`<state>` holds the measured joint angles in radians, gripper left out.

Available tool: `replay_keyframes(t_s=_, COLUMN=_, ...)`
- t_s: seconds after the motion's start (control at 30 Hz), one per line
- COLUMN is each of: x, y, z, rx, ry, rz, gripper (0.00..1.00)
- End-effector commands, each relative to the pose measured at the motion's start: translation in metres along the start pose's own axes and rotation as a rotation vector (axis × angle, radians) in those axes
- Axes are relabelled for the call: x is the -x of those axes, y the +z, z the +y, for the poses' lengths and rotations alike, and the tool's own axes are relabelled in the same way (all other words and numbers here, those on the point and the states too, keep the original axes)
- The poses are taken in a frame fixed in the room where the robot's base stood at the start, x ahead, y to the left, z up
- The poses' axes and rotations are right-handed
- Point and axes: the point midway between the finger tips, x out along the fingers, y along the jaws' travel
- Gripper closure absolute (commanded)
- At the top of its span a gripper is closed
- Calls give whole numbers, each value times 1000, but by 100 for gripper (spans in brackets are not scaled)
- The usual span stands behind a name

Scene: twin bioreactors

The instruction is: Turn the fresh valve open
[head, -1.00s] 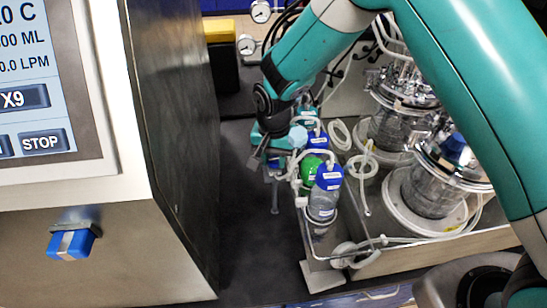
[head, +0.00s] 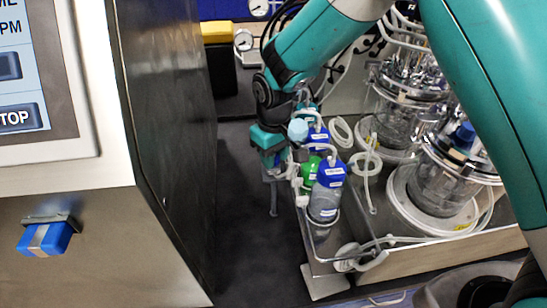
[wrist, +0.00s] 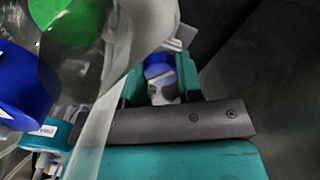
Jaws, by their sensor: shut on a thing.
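My gripper (head: 272,163) is down beside the bottle rack, at the left of the bottles in the head view. In the wrist view my gripper's two teal fingers (wrist: 160,84) are shut on a small blue valve handle with a pale grey band (wrist: 158,67). In the head view the arm and fingers hide this handle. No label on it is readable, so I cannot confirm that it is the fresh valve. Another blue handle with a pale stripe (head: 45,238) is on the front of the steel cabinet at left.
Blue-capped bottle (head: 328,193) and green-capped bottle (head: 310,174) stand close to my gripper, with clear tubing around them. Glass bioreactor vessels (head: 443,187) stand at right. The steel cabinet (head: 160,130) walls the left; a dark strip of floor (head: 240,235) lies between.

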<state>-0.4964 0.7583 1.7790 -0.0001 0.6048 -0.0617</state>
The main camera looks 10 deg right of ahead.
Motion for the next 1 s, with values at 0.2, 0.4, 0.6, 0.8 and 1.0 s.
replay_keyframes(t_s=0.2, x=0, y=-1, z=1, rx=203, ry=0, rz=2, gripper=90)
replay_keyframes(t_s=0.4, x=0, y=-1, z=2, rx=374, ry=1, rz=3, gripper=90)
replay_keyframes(t_s=0.6, x=0, y=-1, z=2, rx=506, ry=1, rz=2, gripper=90)
replay_keyframes(t_s=0.8, x=1, y=-2, z=3, rx=591, ry=1, rz=2, gripper=90)
replay_keyframes(t_s=1.0, x=1, y=-2, z=3, rx=631, ry=1, rz=2, gripper=90)
